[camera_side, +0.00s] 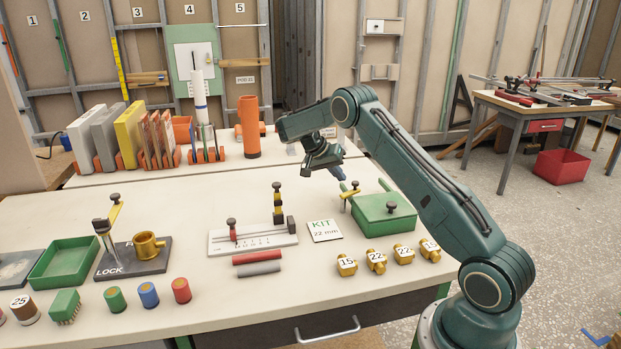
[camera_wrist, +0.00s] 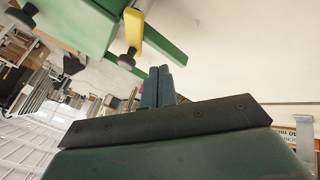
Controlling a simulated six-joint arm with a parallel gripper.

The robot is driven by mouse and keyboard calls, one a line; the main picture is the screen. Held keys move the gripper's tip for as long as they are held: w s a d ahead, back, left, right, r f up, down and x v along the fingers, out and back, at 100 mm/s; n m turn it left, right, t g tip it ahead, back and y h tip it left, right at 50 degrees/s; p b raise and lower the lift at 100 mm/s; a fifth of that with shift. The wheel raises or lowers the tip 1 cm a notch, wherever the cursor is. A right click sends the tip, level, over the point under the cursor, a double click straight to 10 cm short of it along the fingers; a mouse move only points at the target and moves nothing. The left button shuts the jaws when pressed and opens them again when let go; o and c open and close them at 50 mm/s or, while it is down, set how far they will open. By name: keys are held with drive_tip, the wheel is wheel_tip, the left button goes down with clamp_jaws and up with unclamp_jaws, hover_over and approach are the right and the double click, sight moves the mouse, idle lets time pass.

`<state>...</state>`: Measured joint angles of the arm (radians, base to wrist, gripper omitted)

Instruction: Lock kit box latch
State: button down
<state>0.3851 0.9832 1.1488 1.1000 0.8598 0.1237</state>
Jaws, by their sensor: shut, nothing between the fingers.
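The green kit box (camera_side: 384,217) sits at the right of the bench, with a dark knob on its lid. Its latch, a yellow lever (camera_side: 348,196) with dark knobs, stands at the box's left end. In the wrist view the yellow lever (camera_wrist: 133,27) lies against the green box (camera_wrist: 85,22) at the upper left. My gripper (camera_side: 340,175) is shut and empty, just above and slightly left of the latch. Its blue fingertips (camera_wrist: 160,72) are together, apart from the lever. I cannot tell whether the latch is locked.
A KIT 22 mm card (camera_side: 324,231) lies left of the box. Several brass fittings (camera_side: 376,261) stand in front of it. The LOCK fixture (camera_side: 133,257) is at far left. Bare bench lies behind the card.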

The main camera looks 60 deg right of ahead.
drive_tip(key=w+a+r+n+t+h, duration=0.1)
drive_tip(key=w+a+n+t, duration=0.35)
drive_tip(key=a+n, duration=0.2)
drive_tip(key=v, duration=1.1)
drive_tip(key=shift+a, duration=0.6)
idle(0.6)
drive_tip(key=shift+r, duration=0.1)
